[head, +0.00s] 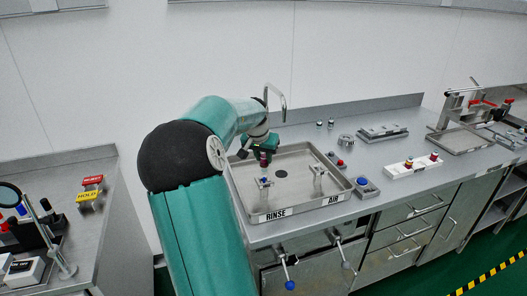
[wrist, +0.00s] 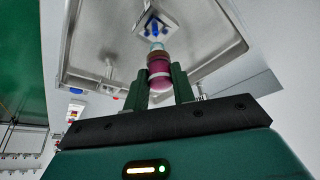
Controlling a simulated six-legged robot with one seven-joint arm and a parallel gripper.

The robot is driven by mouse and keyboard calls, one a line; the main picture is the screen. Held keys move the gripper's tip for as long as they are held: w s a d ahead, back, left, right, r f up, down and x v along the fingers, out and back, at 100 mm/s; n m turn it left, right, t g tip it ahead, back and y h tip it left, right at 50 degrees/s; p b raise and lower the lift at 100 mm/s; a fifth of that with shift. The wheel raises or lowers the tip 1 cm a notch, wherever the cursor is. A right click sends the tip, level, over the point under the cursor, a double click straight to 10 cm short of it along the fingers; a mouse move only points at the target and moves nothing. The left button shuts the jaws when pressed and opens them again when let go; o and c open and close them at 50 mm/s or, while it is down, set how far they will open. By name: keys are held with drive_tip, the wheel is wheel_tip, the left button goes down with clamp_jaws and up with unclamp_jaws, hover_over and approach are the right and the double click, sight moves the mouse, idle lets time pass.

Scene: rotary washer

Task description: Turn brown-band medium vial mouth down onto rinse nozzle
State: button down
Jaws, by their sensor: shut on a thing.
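My gripper (wrist: 158,85) is shut on the vial (wrist: 160,68), with one green finger on each side. The vial has a magenta body, a white band, a brownish band and a pale end. In the wrist view the pale end points at the blue-topped rinse nozzle fixture (wrist: 152,26); whether they touch I cannot tell. In the head view my gripper (head: 262,150) is over the back left of the steel tray (head: 299,152), and the vial (head: 263,159) shows small and dark red below it. The rinse nozzle (head: 264,183) stands just in front, by the RINSE label.
The air nozzle (head: 319,174) stands to the right in the tray. A curved tap (head: 281,100) rises behind. A blue button box (head: 364,187) and a white block with red knobs (head: 413,166) sit right of the tray. Another bench (head: 105,210) stands at left.

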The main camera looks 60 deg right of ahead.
sight(262, 165)
drive_tip(key=shift+f, duration=2.35)
drive_tip(key=shift+f, duration=0.2)
idle(0.9)
drive_tip(key=c, duration=0.8)
unclamp_jaws()
drive_tip(key=shift+o, duration=0.2)
drive_tip(key=shift+v, duration=3.45)
